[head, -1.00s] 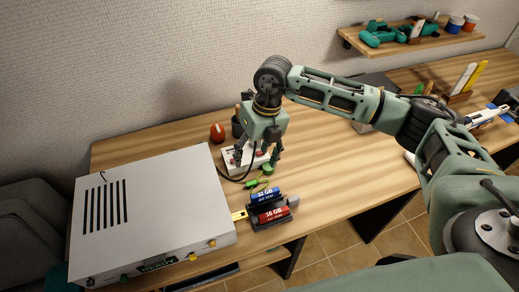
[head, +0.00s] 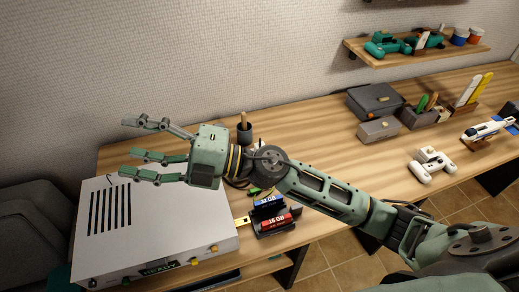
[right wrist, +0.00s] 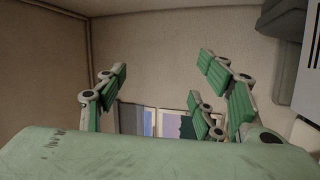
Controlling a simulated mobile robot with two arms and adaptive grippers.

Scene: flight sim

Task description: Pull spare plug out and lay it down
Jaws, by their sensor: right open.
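My right gripper (head: 127,148) is open and empty, its fingers pointing left in the air above the white box's back part. In the right wrist view the open fingers (right wrist: 163,82) have only wall and pictures behind them. My right wrist and forearm cover the place of the white power strip, so the spare plug cannot be made out. A small green piece (head: 254,190) shows just below my wrist on the table, too small to identify. My left gripper is not in view.
The white box (head: 165,215) fills the table's left front. A black holder (head: 262,234) with blue and red memory sticks stands beside it. A dark pot (head: 244,135) is behind my wrist.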

